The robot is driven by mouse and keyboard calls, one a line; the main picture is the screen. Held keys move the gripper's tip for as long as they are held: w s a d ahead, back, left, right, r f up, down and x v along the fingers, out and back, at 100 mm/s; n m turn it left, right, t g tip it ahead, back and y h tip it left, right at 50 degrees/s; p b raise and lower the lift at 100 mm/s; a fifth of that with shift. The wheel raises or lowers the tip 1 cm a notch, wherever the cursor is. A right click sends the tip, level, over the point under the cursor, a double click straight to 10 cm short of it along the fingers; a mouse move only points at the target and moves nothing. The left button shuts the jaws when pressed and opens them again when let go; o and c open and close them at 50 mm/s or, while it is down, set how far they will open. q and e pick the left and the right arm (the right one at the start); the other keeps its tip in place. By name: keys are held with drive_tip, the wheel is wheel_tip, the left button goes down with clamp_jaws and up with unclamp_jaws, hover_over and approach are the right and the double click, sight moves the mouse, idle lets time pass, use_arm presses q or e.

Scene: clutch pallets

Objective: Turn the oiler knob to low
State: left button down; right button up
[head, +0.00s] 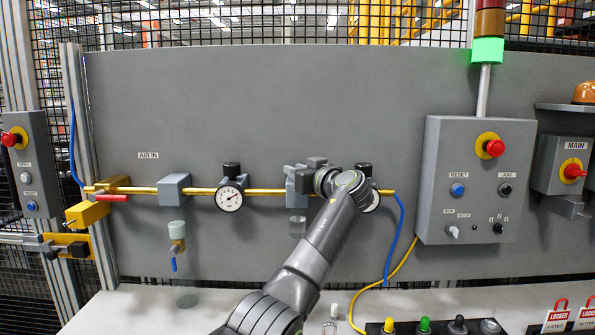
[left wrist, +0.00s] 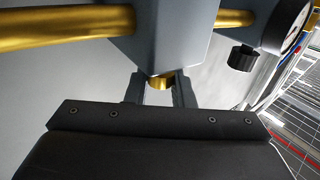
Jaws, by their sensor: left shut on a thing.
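The oiler is the blue-grey block (head: 291,184) on the brass air line, with a small cup (head: 297,226) below it. My left gripper (head: 305,170) is at the oiler, its arm reaching up from the bottom middle, and it hides part of the block. In the left wrist view the block (left wrist: 170,35) is close in front, and a small brass knob (left wrist: 160,82) sits at its edge. The two fingers of my left gripper (left wrist: 160,92) are on either side of this knob, shut on it. The knob's markings and setting cannot be read. My right gripper is not in view.
The brass pipe (head: 265,191) runs along the grey panel. A dial gauge (head: 229,197) is left of the oiler; another gauge (head: 374,201) is partly behind my arm. A blue hose (head: 401,225) and a control box (head: 473,140) are at right. The bench (head: 150,310) is below.

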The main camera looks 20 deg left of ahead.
use_arm(q)
drive_tip(key=shift+n+g+y, duration=0.3)
drive_tip(key=shift+g, duration=0.1)
drive_tip(key=shift+n+g+y+p, duration=0.3)
drive_tip(key=shift+n+g+p, duration=0.1)
drive_tip(key=shift+g+p, duration=0.15)
drive_tip(key=shift+g, duration=0.25)
drive_tip(key=shift+f+n+g+y+p, duration=0.15)
drive_tip(key=shift+n+g+y+p, duration=0.15)
drive_tip(key=shift+n+p, duration=0.1)
drive_tip(key=c, duration=1.3)
unclamp_jaws()
